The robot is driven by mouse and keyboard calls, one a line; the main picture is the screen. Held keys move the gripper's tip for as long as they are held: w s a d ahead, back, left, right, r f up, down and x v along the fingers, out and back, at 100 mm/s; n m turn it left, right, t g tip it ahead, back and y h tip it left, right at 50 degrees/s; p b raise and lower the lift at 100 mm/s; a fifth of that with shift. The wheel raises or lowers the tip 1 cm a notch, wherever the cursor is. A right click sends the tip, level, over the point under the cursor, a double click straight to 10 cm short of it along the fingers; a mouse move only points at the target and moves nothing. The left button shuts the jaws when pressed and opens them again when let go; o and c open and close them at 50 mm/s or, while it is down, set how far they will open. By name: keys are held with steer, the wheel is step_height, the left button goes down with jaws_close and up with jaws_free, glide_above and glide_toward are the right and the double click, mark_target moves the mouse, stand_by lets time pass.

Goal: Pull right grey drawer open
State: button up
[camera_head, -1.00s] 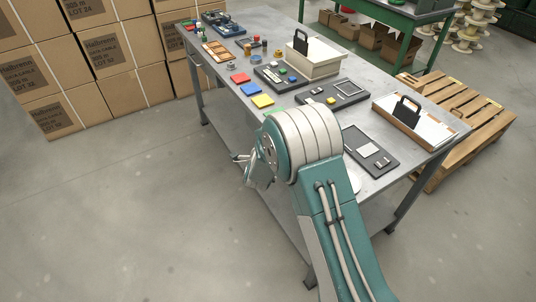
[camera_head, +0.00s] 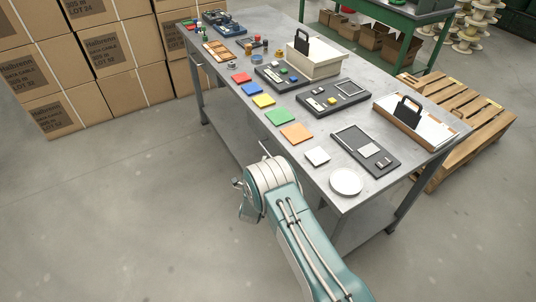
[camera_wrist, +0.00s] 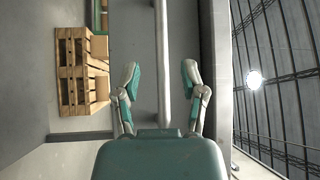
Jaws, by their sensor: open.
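In the wrist view, a pale straight bar handle (camera_wrist: 161,35) runs up the picture in front of a grey drawer front (camera_wrist: 184,25). My gripper (camera_wrist: 160,74) is open, with one finger on each side of the bar in the picture. I cannot tell whether the bar lies between the fingers in depth or beyond them; no contact shows. In the head view, my gripper (camera_head: 242,203) is low beside the near long side of the grey table (camera_head: 225,118), partly hidden by my wrist. The drawer front is hidden there, so how far it is open cannot be told.
Coloured tiles, a white plate (camera_head: 346,182), dark trays and a white box (camera_head: 313,60) stand on the tabletop. A wooden pallet (camera_head: 470,125) is beyond the right end. Stacked cartons (camera_head: 95,50) stand at the back left. The floor left of my arm is clear.

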mark_target(269, 152)
steer(key=shift+x, duration=2.35)
jaws_close()
